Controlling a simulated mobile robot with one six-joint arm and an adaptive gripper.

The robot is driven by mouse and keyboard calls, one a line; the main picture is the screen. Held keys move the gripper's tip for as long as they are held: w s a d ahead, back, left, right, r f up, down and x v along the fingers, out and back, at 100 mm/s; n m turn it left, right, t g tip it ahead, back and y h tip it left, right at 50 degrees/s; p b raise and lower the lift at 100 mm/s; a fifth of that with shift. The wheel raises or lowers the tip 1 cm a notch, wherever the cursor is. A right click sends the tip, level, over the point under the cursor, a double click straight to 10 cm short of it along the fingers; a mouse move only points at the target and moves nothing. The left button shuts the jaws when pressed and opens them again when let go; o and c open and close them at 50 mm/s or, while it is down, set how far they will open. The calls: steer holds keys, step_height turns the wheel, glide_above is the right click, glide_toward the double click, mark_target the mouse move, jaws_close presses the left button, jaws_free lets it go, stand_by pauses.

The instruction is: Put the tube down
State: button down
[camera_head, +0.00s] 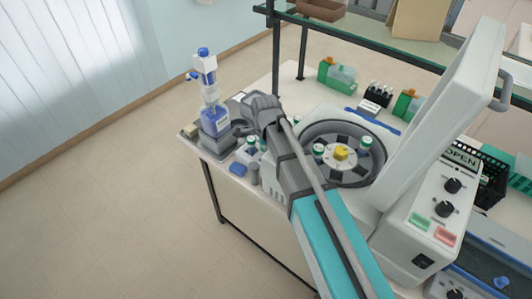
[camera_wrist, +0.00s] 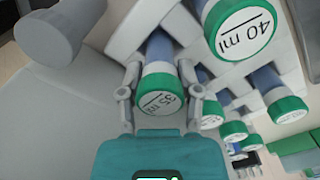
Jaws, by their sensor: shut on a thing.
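My gripper (camera_wrist: 161,94) is shut on a tube with a green cap (camera_wrist: 160,88) marked "35 ml" in the wrist view. One finger lies on each side of the cap. The tube's blue body runs down beside the pale blocks of a tube rack (camera_wrist: 128,32); I cannot tell whether its lower end is in a slot. A tube marked "40 ml" (camera_wrist: 240,28) stands close to the right of it. In the head view my arm covers the fingers and the held tube, above the rack area at the bench's left front.
A grey cylinder (camera_wrist: 60,36) stands left of the rack. Several more green-capped tubes (camera_wrist: 282,106) are to the right. In the head view a centrifuge (camera_head: 333,190) has its lid (camera_head: 440,110) open, and a blue-and-white dispenser bottle (camera_head: 212,112) stands at the bench corner.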

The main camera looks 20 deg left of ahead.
steer(key=shift+f+b, duration=0.45)
steer(key=shift+b, duration=0.05)
steer(key=shift+c, duration=1.5)
jaws_free()
steer(key=shift+r, duration=0.25)
step_height(320, 180, up, 12)
steer(key=p, duration=1.3)
steer(key=shift+r, duration=0.25)
steer(key=shift+r, duration=0.1)
